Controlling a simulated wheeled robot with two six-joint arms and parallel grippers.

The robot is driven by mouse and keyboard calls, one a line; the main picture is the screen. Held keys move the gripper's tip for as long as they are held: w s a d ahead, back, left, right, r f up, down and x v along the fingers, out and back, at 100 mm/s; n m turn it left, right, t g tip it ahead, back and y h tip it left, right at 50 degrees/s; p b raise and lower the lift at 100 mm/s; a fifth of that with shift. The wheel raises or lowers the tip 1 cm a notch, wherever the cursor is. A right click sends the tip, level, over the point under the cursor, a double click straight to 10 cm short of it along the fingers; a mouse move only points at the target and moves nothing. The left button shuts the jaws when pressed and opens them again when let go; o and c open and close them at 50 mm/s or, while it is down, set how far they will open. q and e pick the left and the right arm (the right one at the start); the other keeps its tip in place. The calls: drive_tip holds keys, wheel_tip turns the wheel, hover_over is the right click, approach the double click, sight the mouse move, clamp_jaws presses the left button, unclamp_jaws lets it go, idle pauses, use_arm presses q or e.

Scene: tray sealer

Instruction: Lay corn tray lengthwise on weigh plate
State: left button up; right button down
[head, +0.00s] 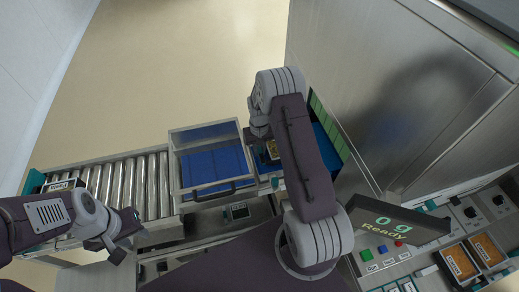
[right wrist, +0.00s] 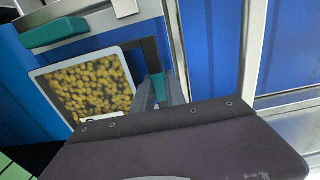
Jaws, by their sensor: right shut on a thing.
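The corn tray (head: 272,148) shows partly in the head view, beside my right forearm, which covers much of that area. In the right wrist view the corn tray (right wrist: 90,88) is a pale-rimmed tray with yellow corn under its top. My right gripper (right wrist: 160,92) is shut on the tray's right edge in that view; in the head view the gripper (head: 262,130) is mostly hidden. My left gripper (head: 127,236) is open and empty near the front of the roller conveyor. I cannot pick out the weigh plate for sure. The scale display (head: 385,222) reads 0 g, Ready.
A clear guard with a handle (head: 212,190) stands over a blue belt, left of my right arm. The roller conveyor (head: 130,183) runs left, with a dark-rimmed tray (head: 62,186) at its far end. A large steel cabinet (head: 390,90) and orange-filled trays (head: 488,249) are at right.

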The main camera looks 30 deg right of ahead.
drive_tip(key=shift+f, duration=0.3)
drive_tip(key=shift+w+f, duration=0.1)
drive_tip(key=shift+f, duration=0.1)
drive_tip(key=c, duration=1.5)
unclamp_jaws()
drive_tip(key=shift+d, duration=0.1)
drive_tip(key=shift+o, duration=0.7)
drive_tip(key=shift+r, duration=0.1)
